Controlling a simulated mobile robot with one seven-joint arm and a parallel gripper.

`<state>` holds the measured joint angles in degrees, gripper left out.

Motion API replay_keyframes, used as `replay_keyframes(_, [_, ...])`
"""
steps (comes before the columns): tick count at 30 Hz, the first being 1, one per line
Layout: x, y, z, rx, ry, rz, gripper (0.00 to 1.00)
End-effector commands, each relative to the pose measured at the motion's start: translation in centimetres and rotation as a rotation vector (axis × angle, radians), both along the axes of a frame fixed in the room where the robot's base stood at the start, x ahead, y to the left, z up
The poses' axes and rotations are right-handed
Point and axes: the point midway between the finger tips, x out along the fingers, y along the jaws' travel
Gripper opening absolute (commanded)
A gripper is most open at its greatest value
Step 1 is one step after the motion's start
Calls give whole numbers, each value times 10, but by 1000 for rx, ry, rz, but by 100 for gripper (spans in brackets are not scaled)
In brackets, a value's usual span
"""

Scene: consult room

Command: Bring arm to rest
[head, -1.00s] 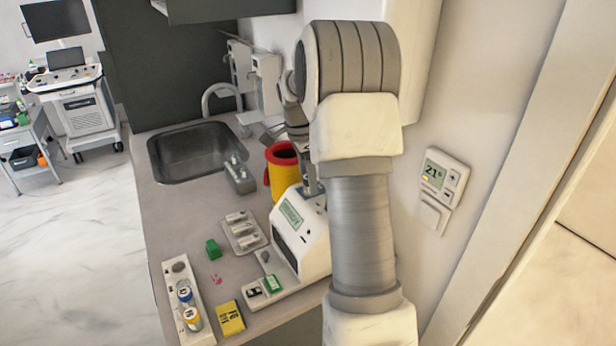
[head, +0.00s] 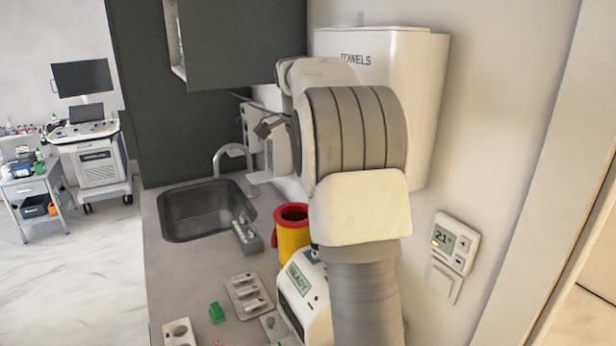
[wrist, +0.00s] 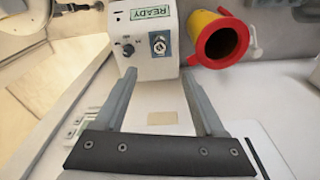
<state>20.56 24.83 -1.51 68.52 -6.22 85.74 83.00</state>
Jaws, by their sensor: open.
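My arm stands raised on the right of the head view, folded at its top in front of the wall. My gripper shows in part in the head view (head: 265,126), left of the folded arm and above the counter. In the wrist view my gripper (wrist: 158,76) is open, with two grey fingers apart and nothing held between them. A white device reading READY (wrist: 148,35) lies beyond the fingertips. It also shows in the head view (head: 305,300), partly hidden by my arm.
The counter (head: 180,285) holds a sink (head: 200,212), a yellow bin with a red rim (head: 291,236), a vial tray (head: 248,296) and a green block (head: 216,312). A towel dispenser (head: 415,100) and thermostat (head: 455,243) are on the wall. A dark cabinet (head: 240,45) hangs above.

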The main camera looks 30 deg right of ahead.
Motion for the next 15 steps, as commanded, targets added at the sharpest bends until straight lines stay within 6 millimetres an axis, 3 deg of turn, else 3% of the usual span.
replay_keyframes(5, [0,1,10,0,0,1,72])
replay_keyframes(15, [0,1,10,0,0,1,72])
